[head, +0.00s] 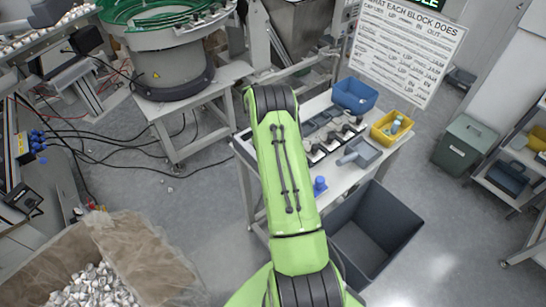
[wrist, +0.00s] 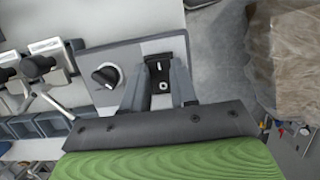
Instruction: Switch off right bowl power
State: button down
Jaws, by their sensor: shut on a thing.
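In the wrist view a flat grey panel (wrist: 95,60) carries a round black rotary knob (wrist: 106,76) with a light pointer bar. To the right of the knob is a black switch piece (wrist: 161,72) with light marks. My gripper (wrist: 159,66) has one finger on each side of this black piece and is shut on it. The fingers partly cover its sides, and I cannot read any label or tell its on or off position. In the head view my arm hides the gripper and the panel. A bowl feeder with a green bowl (head: 165,14) stands at the upper left.
A light table (head: 376,160) right of my arm holds a blue bin (head: 354,95), a yellow bin (head: 391,128) and several black-and-white modules. A dark open crate (head: 372,232) stands in front. A lined box (head: 150,262) of small parts is at lower left. Cables lie on the floor.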

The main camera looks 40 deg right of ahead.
jog(key=c, duration=0.9)
grip_release()
jog(key=p+v, duration=0.2)
jog(key=v, duration=1.3)
jog(key=shift+r, duration=0.4)
